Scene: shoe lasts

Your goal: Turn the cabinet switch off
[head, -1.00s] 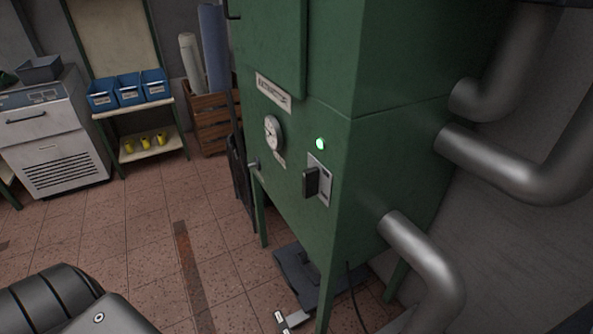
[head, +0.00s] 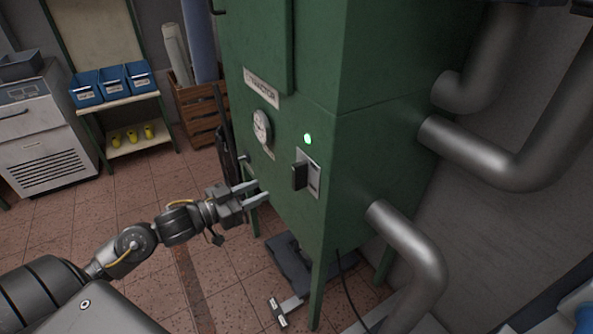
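The green cabinet (head: 290,115) stands in the middle of the head view. Its switch (head: 300,174) is a dark lever on a light plate on the cabinet's front face, below a lit green lamp (head: 307,139). My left gripper (head: 262,192) is stretched out in front of the cabinet, to the left of the switch and slightly lower. Its two fingers are apart with nothing between them, and it does not appear to touch the switch. My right gripper is not in view.
A hammer (head: 279,311) lies on the floor below. Blue bins (head: 112,82) stand on a shelf at back left. The tiled floor at left is open.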

